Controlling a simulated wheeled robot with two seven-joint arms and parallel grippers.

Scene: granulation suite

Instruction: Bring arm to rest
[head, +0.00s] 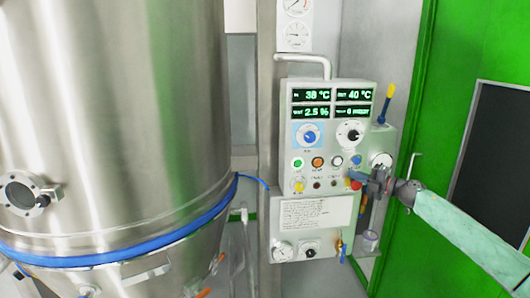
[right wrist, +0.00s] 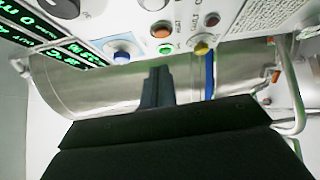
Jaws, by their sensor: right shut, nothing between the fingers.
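My right gripper (head: 353,176) comes in from the right in the head view, in front of the lower right part of the control panel (head: 345,109). Its fingers are together with nothing between them. In the right wrist view the dark closed fingers (right wrist: 157,86) point toward the panel's row of buttons, with the steel vessel behind. I cannot tell whether the fingertips touch the panel. Part of the button area near the red button (head: 355,185) is hidden by the gripper. My left gripper is not in view.
A large steel vessel (head: 120,110) with a blue band fills the left. The panel carries lit displays, knobs and several buttons. A yellow-handled lever (head: 388,97) and a bent pipe (head: 305,57) stick out nearby. A green door frame (head: 460,45) stands at the right.

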